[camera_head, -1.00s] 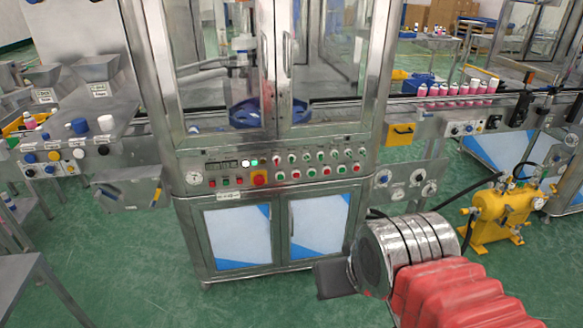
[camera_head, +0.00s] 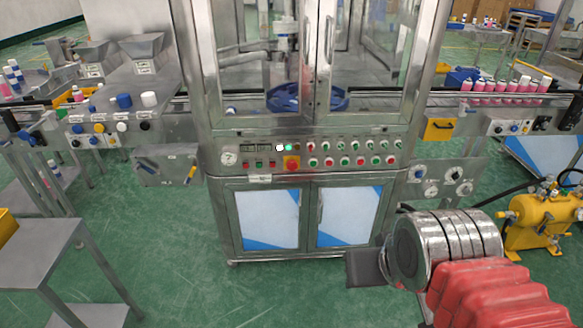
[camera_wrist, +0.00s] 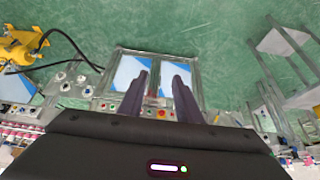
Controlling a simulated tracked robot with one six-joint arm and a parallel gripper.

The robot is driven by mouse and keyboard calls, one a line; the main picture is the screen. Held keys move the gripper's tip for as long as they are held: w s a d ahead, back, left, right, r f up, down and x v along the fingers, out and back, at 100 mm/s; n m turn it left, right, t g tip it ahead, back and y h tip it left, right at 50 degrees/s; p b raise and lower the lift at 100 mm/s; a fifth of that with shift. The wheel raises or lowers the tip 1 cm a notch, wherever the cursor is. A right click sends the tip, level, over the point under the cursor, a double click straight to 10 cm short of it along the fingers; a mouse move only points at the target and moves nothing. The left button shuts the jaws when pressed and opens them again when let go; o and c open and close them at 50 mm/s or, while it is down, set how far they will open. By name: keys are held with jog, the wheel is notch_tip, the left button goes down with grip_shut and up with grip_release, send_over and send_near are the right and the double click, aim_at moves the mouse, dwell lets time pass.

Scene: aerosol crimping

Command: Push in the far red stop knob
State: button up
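A yellow compressor (camera_head: 541,216) with black hoses stands at the right. A grey metal table (camera_head: 45,253) stands at the lower left. Conveyors with pink bottles (camera_head: 500,86) run beside the machine. The green floor (camera_head: 180,250) before the cabinet is clear.

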grip_shut()
